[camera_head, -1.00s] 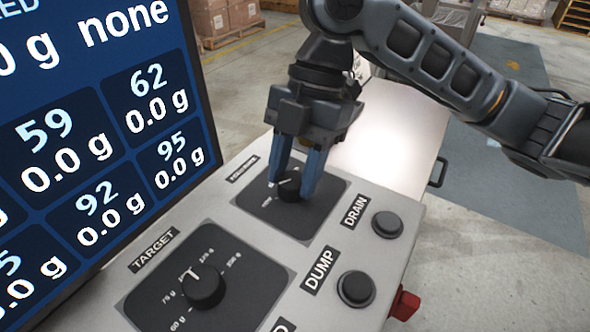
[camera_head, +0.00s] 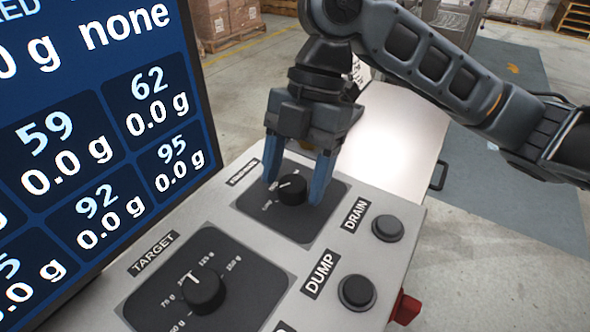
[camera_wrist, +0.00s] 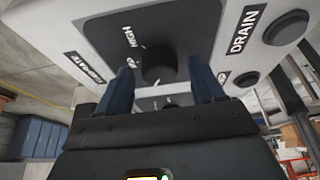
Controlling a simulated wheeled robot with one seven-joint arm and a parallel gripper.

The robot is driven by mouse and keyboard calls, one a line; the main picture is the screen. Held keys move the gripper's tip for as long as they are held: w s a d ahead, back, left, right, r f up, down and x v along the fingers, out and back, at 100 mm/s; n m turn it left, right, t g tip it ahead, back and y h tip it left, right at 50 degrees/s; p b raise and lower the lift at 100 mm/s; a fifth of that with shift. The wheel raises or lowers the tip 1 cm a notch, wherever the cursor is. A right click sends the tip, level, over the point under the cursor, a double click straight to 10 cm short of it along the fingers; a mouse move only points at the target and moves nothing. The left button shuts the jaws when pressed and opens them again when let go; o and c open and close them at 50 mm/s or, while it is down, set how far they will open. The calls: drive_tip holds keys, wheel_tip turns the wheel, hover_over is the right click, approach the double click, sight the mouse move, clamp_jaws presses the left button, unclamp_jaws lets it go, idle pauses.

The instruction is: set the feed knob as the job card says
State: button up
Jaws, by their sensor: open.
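The feed knob (camera_head: 292,191) is a round black knob with a white pointer line, on a dark square plate at the far end of the grey panel. Its scale lettering is small; HIGH reads clearly in the wrist view, where the knob (camera_wrist: 158,66) also shows. My gripper (camera_head: 294,188) points down over the knob, open, one blue finger on each side. Gaps show between fingers and knob, so they look apart from it. In the wrist view my gripper (camera_wrist: 161,72) also straddles the knob. A white sheet (camera_head: 361,70) behind the gripper is partly hidden and unreadable.
The TARGET knob (camera_head: 203,293) is nearer on the panel. The DRAIN button (camera_head: 387,228) and DUMP button (camera_head: 356,290) stand to the right. A screen (camera_head: 100,130) rises on the left. A red part (camera_head: 405,308) juts from the panel's right side.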

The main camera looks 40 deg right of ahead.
drive_tip(key=shift+r, duration=0.1)
drive_tip(key=v, duration=0.7)
drive_tip(key=shift+d+r, duration=0.2)
drive_tip(key=shift+r, duration=0.05)
drive_tip(key=shift+w, duration=0.1)
drive_tip(key=shift+a, duration=0.1)
